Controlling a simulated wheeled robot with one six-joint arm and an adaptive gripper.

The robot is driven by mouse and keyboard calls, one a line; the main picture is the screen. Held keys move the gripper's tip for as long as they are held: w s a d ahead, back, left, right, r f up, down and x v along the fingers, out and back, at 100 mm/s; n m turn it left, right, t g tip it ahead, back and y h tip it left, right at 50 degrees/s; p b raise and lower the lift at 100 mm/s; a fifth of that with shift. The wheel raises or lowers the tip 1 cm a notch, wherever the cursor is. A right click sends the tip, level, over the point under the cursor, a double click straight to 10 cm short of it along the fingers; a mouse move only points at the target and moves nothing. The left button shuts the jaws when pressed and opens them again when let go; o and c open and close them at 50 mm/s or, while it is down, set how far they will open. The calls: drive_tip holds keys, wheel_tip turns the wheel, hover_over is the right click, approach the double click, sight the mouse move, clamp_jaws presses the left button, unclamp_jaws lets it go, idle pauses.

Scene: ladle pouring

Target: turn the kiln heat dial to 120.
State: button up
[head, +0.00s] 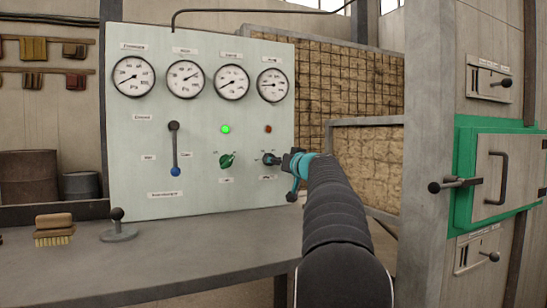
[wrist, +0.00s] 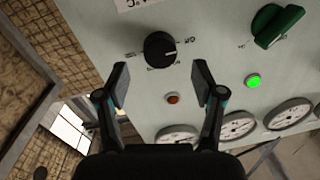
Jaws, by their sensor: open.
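A black round dial (wrist: 160,50) with a pale pointer line sits on the pale control panel (head: 200,110). In the wrist view its pointer line points right, and a few marks surround it, too small to read.
A green knob (head: 227,160) is left of the dial, under a lit green lamp (head: 225,129). A dark red lamp (head: 268,129) is above the dial. A lever (head: 174,150) and several gauges share the panel. A brush (head: 54,230) lies on the bench (head: 160,263).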

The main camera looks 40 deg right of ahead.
drive_tip(key=shift+w+d+p, duration=0.15)
drive_tip(key=shift+w+p, duration=0.05)
drive_tip(key=shift+w, duration=0.65)
drive_tip(key=shift+w+d+p, duration=0.15)
drive_tip(key=shift+w+p, duration=0.05)
drive_tip(key=shift+w, duration=0.65)
drive_tip(key=c, duration=1.1)
